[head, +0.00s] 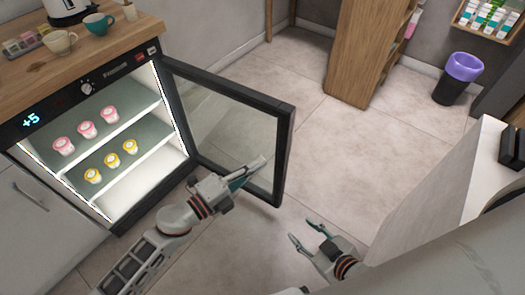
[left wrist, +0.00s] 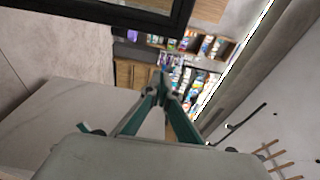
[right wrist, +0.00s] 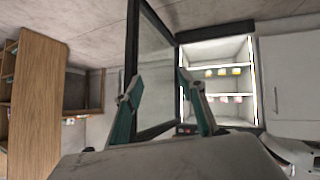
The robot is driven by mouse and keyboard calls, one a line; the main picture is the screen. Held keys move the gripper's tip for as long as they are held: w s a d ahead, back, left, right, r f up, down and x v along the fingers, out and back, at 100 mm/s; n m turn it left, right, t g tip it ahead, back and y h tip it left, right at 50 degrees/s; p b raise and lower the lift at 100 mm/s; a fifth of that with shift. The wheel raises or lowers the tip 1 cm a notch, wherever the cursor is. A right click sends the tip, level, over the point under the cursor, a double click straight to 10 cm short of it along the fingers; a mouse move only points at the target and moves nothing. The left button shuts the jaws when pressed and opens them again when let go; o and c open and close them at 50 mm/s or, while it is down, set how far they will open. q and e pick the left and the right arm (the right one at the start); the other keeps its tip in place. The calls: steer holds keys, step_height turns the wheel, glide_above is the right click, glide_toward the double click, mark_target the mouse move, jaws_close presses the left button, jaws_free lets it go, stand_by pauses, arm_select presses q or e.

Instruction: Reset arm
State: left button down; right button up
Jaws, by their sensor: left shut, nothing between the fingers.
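My left gripper (head: 252,172) is in front of the open glass door of the small fridge in the head view. Its fingers are closed together with nothing between them, as the left wrist view (left wrist: 163,92) also shows. My right gripper (head: 305,234) is low over the floor, to the right of the left one. Its fingers are spread apart and empty, which the right wrist view (right wrist: 158,85) confirms. The fridge door (head: 235,120) stands wide open to the right of the lit fridge. I cannot tell whether the left gripper touches the door.
The fridge holds pink-lidded cups (head: 87,130) on the upper shelf and yellow-lidded cups (head: 111,160) below. A wooden counter (head: 95,50) is above it. A white counter (head: 440,190) stands at the right. The tiled floor (head: 350,150) between is clear up to a bin (head: 450,90).

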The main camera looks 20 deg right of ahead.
arm_select(q)
steer(key=s+a+n+t+y+p, duration=0.2)
steer(key=a+n+t+y+p, duration=0.35)
steer(key=a+n, duration=1)
steer(key=s+a+f+n+g+y+p, duration=0.1)
steer(key=s+a+f+n+y, duration=0.3)
steer(key=s+a+f+n, duration=0.1)
steer(key=s+a+f+n+g+y+p, duration=0.1)
steer(key=s+a+f+n+y, duration=0.3)
steer(key=s+a, duration=0.6)
steer(key=a+f+n, duration=0.1)
steer(key=a+n, duration=0.1)
steer(key=shift+s+a+n, duration=0.25)
steer(key=shift+s+n, duration=0.05)
steer(key=shift+n, duration=0.05)
arm_select(e)
steer(key=shift+m, duration=0.3)
steer(key=r, duration=0.1)
steer(key=a+r, duration=0.1)
steer(key=r, duration=0.1)
steer(key=s+r, duration=0.1)
steer(key=r, duration=0.1)
steer(key=shift+a, duration=0.15)
steer(key=c, duration=0.4)
arm_select(q)
steer(key=shift+s+y, duration=0.1)
steer(key=shift+y, duration=0.15)
arm_select(e)
steer(key=shift+o, duration=0.2)
